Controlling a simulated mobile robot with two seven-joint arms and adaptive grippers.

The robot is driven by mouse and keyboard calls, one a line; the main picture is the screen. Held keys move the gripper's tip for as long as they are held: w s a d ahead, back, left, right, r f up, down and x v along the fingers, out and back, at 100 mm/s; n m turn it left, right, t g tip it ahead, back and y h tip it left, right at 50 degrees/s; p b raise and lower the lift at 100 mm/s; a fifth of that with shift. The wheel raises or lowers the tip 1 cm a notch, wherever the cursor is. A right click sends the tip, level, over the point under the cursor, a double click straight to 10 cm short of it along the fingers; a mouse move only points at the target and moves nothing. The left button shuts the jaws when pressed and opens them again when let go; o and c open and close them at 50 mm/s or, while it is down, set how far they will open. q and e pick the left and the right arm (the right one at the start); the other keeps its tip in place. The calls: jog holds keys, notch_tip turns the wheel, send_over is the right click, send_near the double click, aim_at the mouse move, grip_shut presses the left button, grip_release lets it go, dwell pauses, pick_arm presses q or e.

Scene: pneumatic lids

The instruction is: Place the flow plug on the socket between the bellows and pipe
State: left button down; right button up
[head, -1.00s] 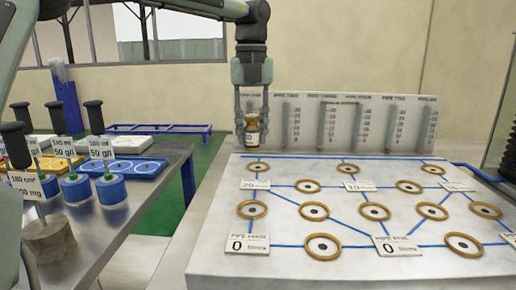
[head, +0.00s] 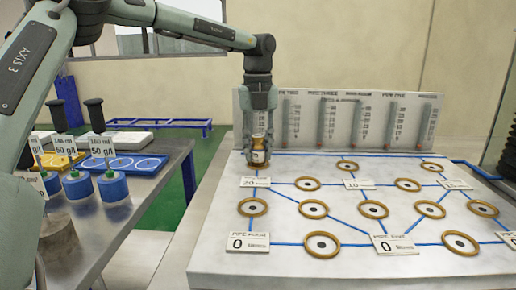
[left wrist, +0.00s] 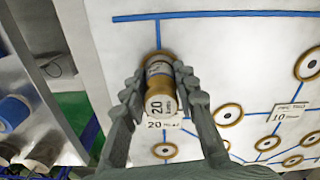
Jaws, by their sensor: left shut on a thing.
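The flow plug (head: 259,152) is a small brass-coloured cylinder with a white label. My right gripper is not in view.
The pale board (head: 215,255) carries several brass-ringed sockets joined by blue lines, with number cards beside them. A gauge panel (head: 335,120) stands along its back. Dark bellows (head: 502,115) stand at the right edge. A grey table (head: 120,225) with blue-based plugs is at the left.

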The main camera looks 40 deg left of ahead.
pick_arm(q)
jog(key=c, duration=1.2)
grip_release()
jog(key=shift+r, duration=6.05)
